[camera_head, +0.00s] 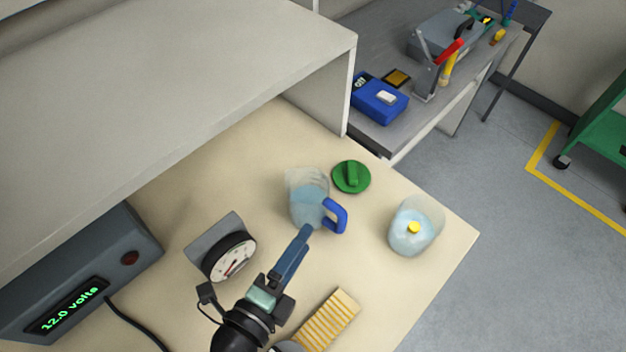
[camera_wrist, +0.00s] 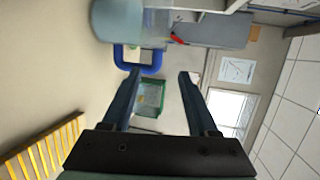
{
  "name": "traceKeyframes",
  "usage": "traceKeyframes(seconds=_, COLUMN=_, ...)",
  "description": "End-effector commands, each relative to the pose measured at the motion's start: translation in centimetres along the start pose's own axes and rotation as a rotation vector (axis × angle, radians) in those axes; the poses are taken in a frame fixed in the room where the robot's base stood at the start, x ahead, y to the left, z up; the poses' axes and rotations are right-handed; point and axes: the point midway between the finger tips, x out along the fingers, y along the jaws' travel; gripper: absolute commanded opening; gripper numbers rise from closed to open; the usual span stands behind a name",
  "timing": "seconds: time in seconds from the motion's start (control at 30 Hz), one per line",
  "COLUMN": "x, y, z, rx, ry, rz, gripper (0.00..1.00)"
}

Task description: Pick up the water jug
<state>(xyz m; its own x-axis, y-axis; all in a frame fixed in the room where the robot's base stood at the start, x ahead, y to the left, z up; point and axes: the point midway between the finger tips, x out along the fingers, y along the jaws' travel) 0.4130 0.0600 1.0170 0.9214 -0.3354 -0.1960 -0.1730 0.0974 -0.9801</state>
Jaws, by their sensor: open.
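The water jug (camera_head: 306,207) is clear, with pale blue water and a blue handle (camera_head: 337,216) facing right. It stands upright on the beige tabletop (camera_head: 275,150). My gripper (camera_head: 305,232) reaches toward it from the lower left, with its fingertips close to the jug's near side and the handle. In the wrist view, the jug (camera_wrist: 117,22) is at the top and its handle (camera_wrist: 140,66) lies just beyond the left fingertip. My gripper (camera_wrist: 161,74) is open there, with nothing between the fingers. I cannot tell whether a fingertip touches the handle.
A green lid (camera_head: 352,178) lies behind the jug. A clear container with a yellow piece (camera_head: 413,228) stands to the right near the table edge. A round gauge (camera_head: 230,257) and a yellow slatted block (camera_head: 329,320) flank my arm. A shelf (camera_head: 180,75) overhangs the left.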

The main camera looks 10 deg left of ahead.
Motion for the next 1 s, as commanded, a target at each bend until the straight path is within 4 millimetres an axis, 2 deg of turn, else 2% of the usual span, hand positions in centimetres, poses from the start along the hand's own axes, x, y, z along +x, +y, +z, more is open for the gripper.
traceKeyframes(seconds=0.1, x=2.4, y=-0.3, z=0.0, rx=0.001, ry=0.001, rz=-0.003, gripper=0.59)
traceKeyframes(seconds=0.3, x=5.6, y=-0.1, z=0.0, rx=0.0, ry=0.0, rz=-0.003, gripper=0.59)
traceKeyframes(seconds=0.53, x=7.3, y=0.0, z=-0.1, rx=0.001, ry=0.0, rz=-0.002, gripper=0.59)
traceKeyframes(seconds=0.8, x=11.1, y=0.5, z=-0.4, rx=0.0, ry=0.0, rz=-0.003, gripper=0.59)
traceKeyframes(seconds=1.0, x=11.8, y=0.5, z=-0.5, rx=0.001, ry=-0.001, rz=-0.001, gripper=0.59)
